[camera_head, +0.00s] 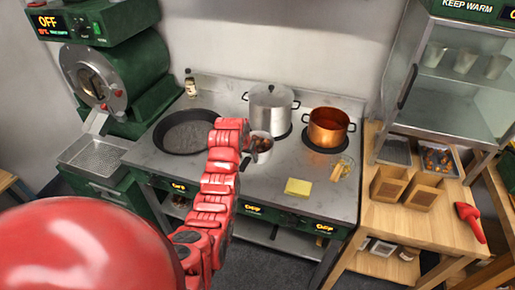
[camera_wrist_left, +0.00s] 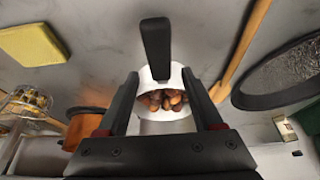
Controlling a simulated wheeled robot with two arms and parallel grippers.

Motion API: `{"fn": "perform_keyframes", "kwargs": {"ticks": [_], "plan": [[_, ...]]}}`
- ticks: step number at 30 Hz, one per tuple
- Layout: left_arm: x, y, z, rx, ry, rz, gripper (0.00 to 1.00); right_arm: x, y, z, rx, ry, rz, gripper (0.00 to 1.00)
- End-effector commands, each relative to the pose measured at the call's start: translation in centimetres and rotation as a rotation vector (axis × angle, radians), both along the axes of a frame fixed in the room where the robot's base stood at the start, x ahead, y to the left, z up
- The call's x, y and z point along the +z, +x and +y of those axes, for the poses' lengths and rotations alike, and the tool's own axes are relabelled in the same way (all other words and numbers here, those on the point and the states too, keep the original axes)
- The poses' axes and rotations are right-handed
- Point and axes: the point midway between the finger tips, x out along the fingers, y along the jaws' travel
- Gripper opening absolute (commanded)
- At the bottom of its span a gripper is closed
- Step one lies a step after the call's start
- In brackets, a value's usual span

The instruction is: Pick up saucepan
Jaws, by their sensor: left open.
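The saucepan (camera_head: 264,135) is white and holds brown chestnuts. It stands on the stove top (camera_head: 285,215) in front of the steel pot, partly hidden by my left arm in the head view. In the left wrist view the saucepan (camera_wrist_left: 148,77) lies straight ahead, with its black handle (camera_wrist_left: 157,50) pointing up the picture. My left gripper (camera_head: 249,143) is at the saucepan. Its black fingers (camera_wrist_left: 161,80) are open, one on each side of the handle's line; contact cannot be told. My right gripper is not in view.
A steel pot (camera_head: 270,110) and a copper pot (camera_head: 328,128) stand behind. A black frying pan (camera_head: 186,132) is at left. A yellow sponge (camera_head: 298,187) and a wire skimmer (camera_head: 345,167) lie at right. A wooden utensil (camera_wrist_left: 240,50) lies beside the saucepan.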

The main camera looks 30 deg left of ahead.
Motion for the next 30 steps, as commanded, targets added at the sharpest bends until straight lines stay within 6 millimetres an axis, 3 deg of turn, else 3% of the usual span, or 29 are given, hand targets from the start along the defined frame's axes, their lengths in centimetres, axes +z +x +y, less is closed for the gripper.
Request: {"fn": "perform_keyframes", "kwargs": {"ticks": [6, 15, 24, 25, 30], "plan": [[-2.1, 0.2, 0.1, 0.000, -0.002, 0.007, 0.68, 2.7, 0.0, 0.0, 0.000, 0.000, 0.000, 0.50], [-4.3, 1.0, 0.4, 0.001, 0.000, 0.001, 0.68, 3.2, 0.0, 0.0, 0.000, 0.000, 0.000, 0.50], [-4.7, 1.1, 0.4, 0.001, 0.001, 0.000, 0.68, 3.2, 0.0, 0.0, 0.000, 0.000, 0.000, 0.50], [-4.6, 1.1, 0.4, 0.001, 0.001, 0.000, 0.66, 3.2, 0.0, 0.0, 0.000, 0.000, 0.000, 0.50], [-4.6, 1.1, 0.4, 0.001, 0.000, 0.001, 0.35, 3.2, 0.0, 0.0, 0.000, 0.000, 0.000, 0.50]]}}
